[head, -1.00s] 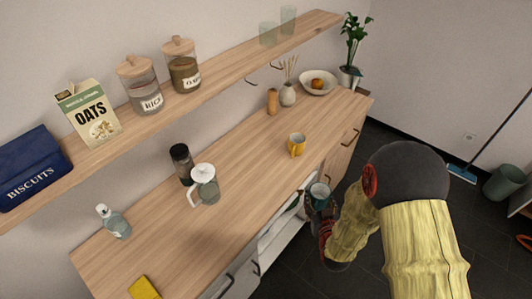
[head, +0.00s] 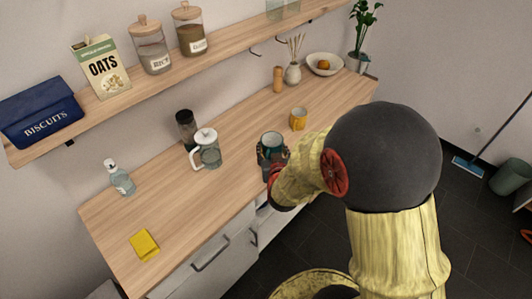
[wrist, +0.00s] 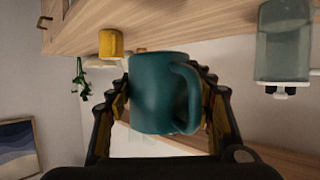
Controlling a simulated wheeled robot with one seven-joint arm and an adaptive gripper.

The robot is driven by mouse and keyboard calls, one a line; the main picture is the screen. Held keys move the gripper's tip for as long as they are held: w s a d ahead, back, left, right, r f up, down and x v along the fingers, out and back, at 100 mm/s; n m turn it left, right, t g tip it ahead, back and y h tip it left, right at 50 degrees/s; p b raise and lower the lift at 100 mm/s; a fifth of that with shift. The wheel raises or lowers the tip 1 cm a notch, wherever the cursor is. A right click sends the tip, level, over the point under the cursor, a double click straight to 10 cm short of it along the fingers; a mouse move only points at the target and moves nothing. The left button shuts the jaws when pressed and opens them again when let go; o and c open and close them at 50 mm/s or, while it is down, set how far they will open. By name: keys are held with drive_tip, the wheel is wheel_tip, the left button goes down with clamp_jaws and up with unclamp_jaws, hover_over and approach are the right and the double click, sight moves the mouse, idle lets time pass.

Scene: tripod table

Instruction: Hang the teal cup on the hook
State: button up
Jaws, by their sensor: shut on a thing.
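The teal cup (head: 271,141) is held in my gripper (head: 271,153) over the front part of the wooden counter. In the wrist view the teal cup (wrist: 158,95) sits between the two fingers of my gripper (wrist: 165,100), with its handle toward the right of that picture. The fingers are shut on its body. Dark hooks (head: 254,53) hang under the wall shelf at the back, with nothing visible on them. A yellow mug (head: 298,119) stands on the counter behind and right of the teal cup.
A glass press pot (head: 207,150), a dark grinder (head: 187,128), a soap bottle (head: 119,178) and a yellow cloth (head: 144,245) are on the counter (head: 165,210). A wooden mill (head: 278,79), a reed vase (head: 293,73) and a bowl (head: 325,65) stand below the shelf (head: 215,65).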

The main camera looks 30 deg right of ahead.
drive_tip(key=shift+d+r+m+h+b, duration=0.25)
drive_tip(key=shift+d+r, duration=0.1)
drive_tip(key=shift+d, duration=0.3)
drive_tip(key=shift+d+r+m+h+b, duration=0.15)
drive_tip(key=shift+d+r+m+b, duration=0.15)
drive_tip(key=shift+d, duration=0.3)
drive_tip(key=w+d+f+b, duration=0.1)
drive_tip(key=w+f, duration=0.2)
drive_tip(key=w, duration=0.1)
drive_tip(key=w+d+f+b, duration=0.1)
drive_tip(key=w+f, duration=0.2)
drive_tip(key=w, duration=0.1)
drive_tip(key=w+d+f+b, duration=0.1)
drive_tip(key=w+f+b, duration=0.1)
drive_tip(key=w, duration=0.2)
drive_tip(key=shift+d+f, duration=0.25)
drive_tip(key=shift+f, duration=0.15)
drive_tip(key=shift+w+f, duration=0.15)
drive_tip(key=shift+f, duration=0.05)
drive_tip(key=shift+w+d+f+b, duration=0.1)
drive_tip(key=shift+f+b, duration=0.55)
drive_tip(key=shift+f, duration=0.9)
drive_tip(key=shift+f, duration=0.15)
drive_tip(key=o, duration=1.3)
drive_tip(key=shift+o, duration=0.2)
